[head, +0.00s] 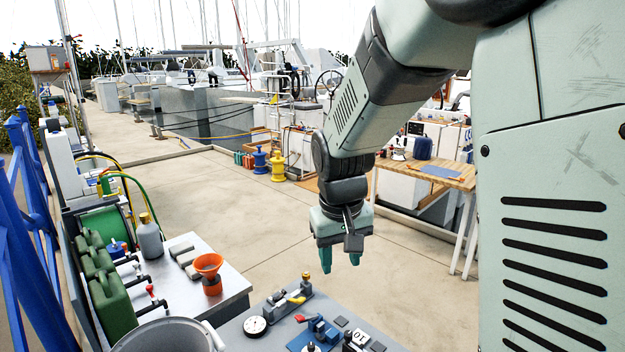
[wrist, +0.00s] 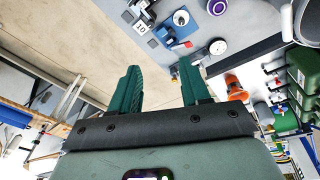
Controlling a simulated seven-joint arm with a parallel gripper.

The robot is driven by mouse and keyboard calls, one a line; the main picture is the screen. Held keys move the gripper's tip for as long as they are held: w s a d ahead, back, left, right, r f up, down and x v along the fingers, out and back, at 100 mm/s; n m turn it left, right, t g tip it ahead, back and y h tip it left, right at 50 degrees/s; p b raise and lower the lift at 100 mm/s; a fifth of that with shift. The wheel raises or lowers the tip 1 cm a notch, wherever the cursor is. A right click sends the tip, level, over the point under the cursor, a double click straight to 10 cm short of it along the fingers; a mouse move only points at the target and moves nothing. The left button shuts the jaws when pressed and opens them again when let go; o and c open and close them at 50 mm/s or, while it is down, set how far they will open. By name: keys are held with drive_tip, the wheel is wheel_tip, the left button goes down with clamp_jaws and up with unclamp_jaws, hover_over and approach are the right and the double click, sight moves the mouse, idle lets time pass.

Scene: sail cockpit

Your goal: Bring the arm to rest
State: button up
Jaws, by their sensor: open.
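My gripper (head: 341,262) hangs from my pale green arm near the middle of the head view, fingers pointing down. It is above and behind the grey work surface (head: 238,338). In the wrist view its two green fingers (wrist: 162,88) are spread apart with nothing between them. The gripper is clear of the things on the work surface.
The grey surface carries a round gauge (head: 255,326), a blue vise-like device (head: 321,330) and a block marked 10 (head: 357,340). An orange funnel (head: 208,265) and green cans (head: 105,290) stand left. A wooden-topped table (head: 440,174) stands right. Open paving lies behind.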

drive_tip(key=s+d+r+m+t, duration=0.1)
drive_tip(key=s+d+r, duration=0.1)
drive_tip(key=s+r, duration=0.2)
drive_tip(key=s+d+r+m+t, duration=0.1)
drive_tip(key=s+r, duration=0.3)
drive_tip(key=s, duration=0.7)
drive_tip(key=s+d+r+t, duration=0.1)
drive_tip(key=s+d+r, duration=0.2)
drive_tip(key=s, duration=0.4)
drive_tip(key=shift+s+r+m, duration=0.3)
drive_tip(key=shift+r+m, duration=0.1)
drive_tip(key=shift+r, duration=0.1)
